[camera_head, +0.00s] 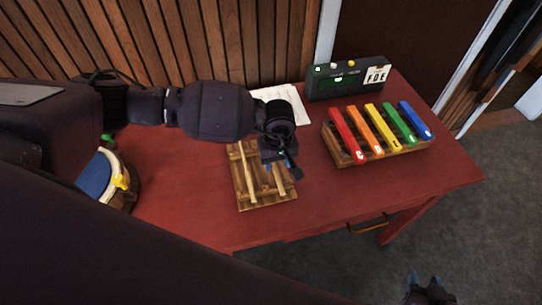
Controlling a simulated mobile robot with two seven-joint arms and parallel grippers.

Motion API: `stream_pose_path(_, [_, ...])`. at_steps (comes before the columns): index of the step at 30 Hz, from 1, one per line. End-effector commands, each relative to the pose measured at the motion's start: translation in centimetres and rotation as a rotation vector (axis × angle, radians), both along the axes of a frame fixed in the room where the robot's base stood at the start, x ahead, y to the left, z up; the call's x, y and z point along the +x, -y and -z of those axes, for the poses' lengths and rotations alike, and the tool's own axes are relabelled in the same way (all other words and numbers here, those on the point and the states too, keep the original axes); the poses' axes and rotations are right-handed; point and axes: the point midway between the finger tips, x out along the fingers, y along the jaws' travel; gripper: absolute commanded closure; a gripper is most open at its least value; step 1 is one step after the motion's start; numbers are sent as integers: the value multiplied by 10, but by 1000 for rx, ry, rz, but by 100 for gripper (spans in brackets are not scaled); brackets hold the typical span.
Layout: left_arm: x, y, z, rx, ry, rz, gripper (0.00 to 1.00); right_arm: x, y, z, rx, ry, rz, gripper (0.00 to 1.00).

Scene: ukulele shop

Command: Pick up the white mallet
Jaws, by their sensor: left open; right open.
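A wooden rack (266,203) lies on the red table, with a pale mallet stick (247,172) along its left side. A second stick-like piece (278,180) shows on the rack's right part, partly under my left gripper. I cannot tell which of these is the white mallet; no white head shows clearly. My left gripper (288,170) is open over the rack's right side, pointing down, and its wrist hides the rack's upper right corner. Contact with the stick cannot be made out. My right gripper (430,291) is low at the bottom right, off the table and away from the rack.
A xylophone with coloured bars (380,130) stands right of the rack. A dark tuner box (347,80) and white paper (283,94) are behind. A blue-topped drum (97,178) sits at the left. The red table (330,205) is clear in front of the xylophone.

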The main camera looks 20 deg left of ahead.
Motion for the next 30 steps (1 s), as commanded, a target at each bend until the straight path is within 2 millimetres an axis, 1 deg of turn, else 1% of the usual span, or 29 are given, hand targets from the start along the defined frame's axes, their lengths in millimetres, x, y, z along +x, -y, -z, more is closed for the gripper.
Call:
stream_pose_path(2, [0, 0, 6, 0, -1, -2, 55, 2, 0, -3, 0, 4, -2, 57])
stream_pose_path(7, [-1, -1, 28, 0, -4, -3, 55, 6, -1, -11, 0, 12, -4, 57])
stream_pose_path(9, [-1, -1, 38, 0, -2, -4, 55, 7, -1, -11, 0, 15, -4, 57])
stream_pose_path(12, [0, -1, 47, 0, -1, -2, 55, 8, -1, -12, 0, 15, -4, 57])
stream_pose_path(15, [0, -1, 51, -1, 0, -2, 55, 7, -1, -12, 0, 15, -4, 57])
stream_pose_path(21, [0, -1, 51, -1, 0, -1, 55, 4, -1, -9, 0, 8, -2, 57])
stream_pose_path(23, [0, -1, 51, -1, 0, -1, 63, 2, 0, -8, 1, 5, -1, 57])
stream_pose_path(30, [0, -1, 51, -1, -1, -2, 99, -3, 0, -6, 0, -5, 2, 57])
